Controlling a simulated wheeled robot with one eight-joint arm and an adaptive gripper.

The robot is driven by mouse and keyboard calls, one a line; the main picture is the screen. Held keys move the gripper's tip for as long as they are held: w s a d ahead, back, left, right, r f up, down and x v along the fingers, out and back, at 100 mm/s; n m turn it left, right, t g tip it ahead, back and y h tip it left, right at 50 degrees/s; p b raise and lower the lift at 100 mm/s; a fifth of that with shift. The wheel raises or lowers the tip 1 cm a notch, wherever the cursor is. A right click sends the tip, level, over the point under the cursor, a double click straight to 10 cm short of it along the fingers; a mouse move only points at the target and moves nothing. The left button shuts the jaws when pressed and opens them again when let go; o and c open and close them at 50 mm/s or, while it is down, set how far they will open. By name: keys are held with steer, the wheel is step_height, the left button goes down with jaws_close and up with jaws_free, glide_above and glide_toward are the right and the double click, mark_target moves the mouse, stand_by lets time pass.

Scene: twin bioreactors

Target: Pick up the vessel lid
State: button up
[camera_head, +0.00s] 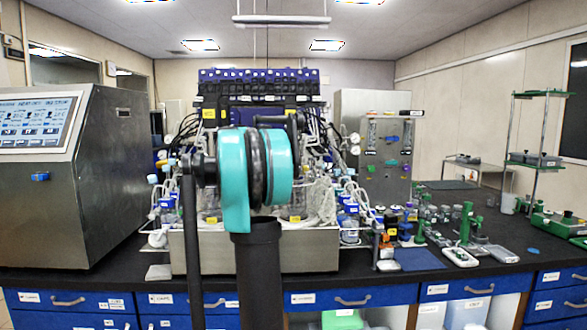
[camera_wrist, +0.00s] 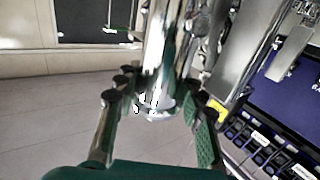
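My gripper (camera_wrist: 157,90) shows in the wrist view with its two fingers spread apart, so it looks open. A shiny metal cylinder (camera_wrist: 165,55) comes in from the top of the wrist view and ends between the fingertips. I see no clear contact with either finger, and I cannot tell whether it is part of the vessel lid. In the head view, my teal and black arm joint covers the middle of the bioreactor station (camera_head: 205,250). The gripper and vessel lid cannot be made out there. Vessels wrapped in silvery material (camera_head: 322,198) show beside the arm.
A steel cabinet with a screen (camera_head: 110,180) stands at the left. A blue rack of black units (camera_head: 260,85) and a steel cabinet with flow meters (camera_head: 380,150) stand behind the station. Bottles and small instruments (camera_head: 462,257) crowd the dark bench at the right.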

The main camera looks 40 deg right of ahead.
jaws_close()
steer(key=shift+r, duration=0.1)
